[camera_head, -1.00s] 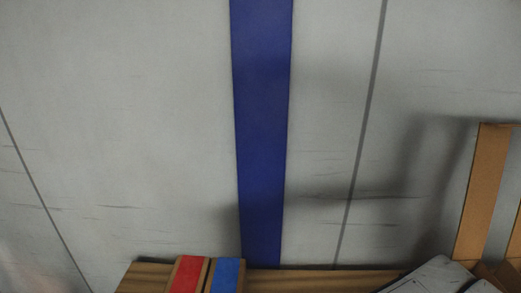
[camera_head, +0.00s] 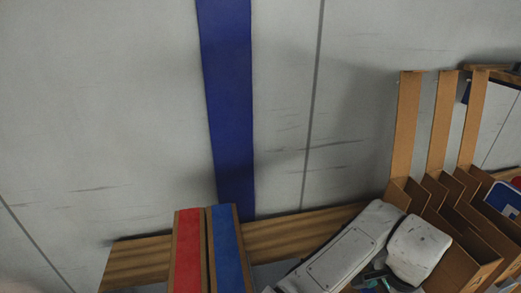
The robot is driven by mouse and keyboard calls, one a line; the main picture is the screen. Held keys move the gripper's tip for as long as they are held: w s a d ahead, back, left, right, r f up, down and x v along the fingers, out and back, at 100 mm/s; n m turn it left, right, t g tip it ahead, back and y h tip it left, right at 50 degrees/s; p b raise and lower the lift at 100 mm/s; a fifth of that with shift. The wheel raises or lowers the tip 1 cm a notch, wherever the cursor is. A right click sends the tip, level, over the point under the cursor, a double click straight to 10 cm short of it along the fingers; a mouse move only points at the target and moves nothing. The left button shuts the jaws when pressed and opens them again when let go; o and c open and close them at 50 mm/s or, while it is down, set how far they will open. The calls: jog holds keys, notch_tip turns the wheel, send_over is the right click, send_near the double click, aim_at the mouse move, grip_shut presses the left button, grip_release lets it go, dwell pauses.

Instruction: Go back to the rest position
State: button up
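My arm's pale grey links show at the bottom right of the head view, in front of the wooden shelf and just left of the brown boxes. My gripper's fingers cannot be made out in this view. No sign or other object is visibly held by the arm.
A wooden shelf (camera_head: 285,238) runs along the wall. A red-topped block (camera_head: 187,250) and a blue-topped block (camera_head: 227,250) stand at its left part. Brown boxes with tall backs (camera_head: 405,120) stand at right; one holds a blue and white sign (camera_head: 503,199). A blue stripe (camera_head: 230,100) marks the wall.

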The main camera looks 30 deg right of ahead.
jog(key=w+d+r+n+t+h, duration=0.2)
jog(key=d+r+n+h, duration=0.4)
jog(key=d+r, duration=0.5)
jog(key=s+a+f+n+y, duration=0.3)
jog(key=a+f+n, duration=0.4)
jog(key=a+f, duration=0.3)
jog(key=s+a+f+n+g+y+p, duration=0.1)
jog(key=s+a+f+n+y, duration=0.2)
jog(key=s+a+f+n, duration=0.3)
jog(key=a+f+n, duration=0.1)
jog(key=a+f, duration=0.2)
jog(key=a, duration=0.3)
jog(key=shift+a+f, duration=0.2)
jog(key=shift+f, duration=0.2)
jog(key=shift+s, duration=0.1)
